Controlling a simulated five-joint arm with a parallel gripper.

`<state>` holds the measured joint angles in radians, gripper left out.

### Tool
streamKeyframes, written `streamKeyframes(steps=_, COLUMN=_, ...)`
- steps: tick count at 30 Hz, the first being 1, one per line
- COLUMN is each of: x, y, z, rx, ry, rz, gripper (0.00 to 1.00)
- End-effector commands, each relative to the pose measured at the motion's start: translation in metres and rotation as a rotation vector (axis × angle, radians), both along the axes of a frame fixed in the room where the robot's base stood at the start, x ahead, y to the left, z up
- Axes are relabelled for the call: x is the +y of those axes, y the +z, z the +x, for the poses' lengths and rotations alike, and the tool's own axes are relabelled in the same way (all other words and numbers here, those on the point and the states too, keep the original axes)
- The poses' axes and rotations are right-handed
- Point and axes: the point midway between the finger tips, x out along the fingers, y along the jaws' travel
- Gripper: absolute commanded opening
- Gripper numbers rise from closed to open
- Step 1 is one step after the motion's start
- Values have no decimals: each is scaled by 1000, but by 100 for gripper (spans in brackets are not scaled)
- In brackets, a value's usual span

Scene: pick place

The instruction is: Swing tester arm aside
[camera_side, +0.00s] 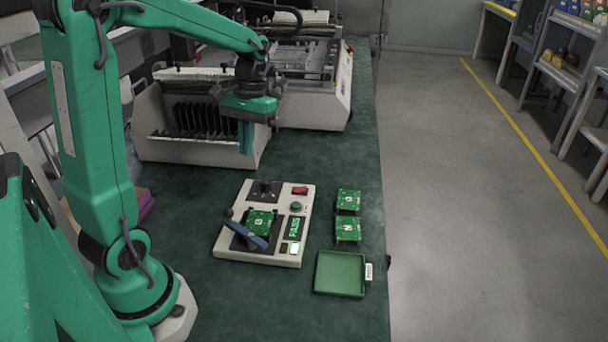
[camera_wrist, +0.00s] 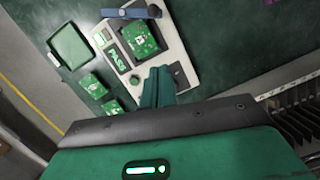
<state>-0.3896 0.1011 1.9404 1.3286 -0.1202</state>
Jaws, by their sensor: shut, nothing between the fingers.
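The tester (camera_side: 229,247) is a pale box on the green bench, with a lit PASS display (camera_side: 295,228). Its blue arm (camera_side: 250,236) lies slantwise along the near left edge of a green circuit board (camera_side: 262,221) in the tester. In the wrist view the blue arm (camera_wrist: 132,13) shows near the top edge, beyond the board (camera_wrist: 137,40). My gripper (camera_side: 246,150) hangs above the bench behind the tester, in front of the slotted rack, apart from the blue arm. In the wrist view its green fingers (camera_wrist: 158,80) are together and empty.
Two green boards (camera_side: 348,200) (camera_side: 348,230) stand right of the tester. A green tray (camera_side: 338,274) with a white tag lies nearer. A slotted board rack (camera_side: 155,143) and a pale machine (camera_side: 318,110) stand behind. The bench's right edge is close to the tray.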

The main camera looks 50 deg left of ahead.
Motion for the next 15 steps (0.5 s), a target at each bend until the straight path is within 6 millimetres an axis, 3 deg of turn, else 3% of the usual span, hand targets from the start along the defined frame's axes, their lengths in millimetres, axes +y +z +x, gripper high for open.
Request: streamKeyframes(steps=15, x=1, y=-4, z=1, rx=-4, ry=-65, rz=-15, gripper=0)
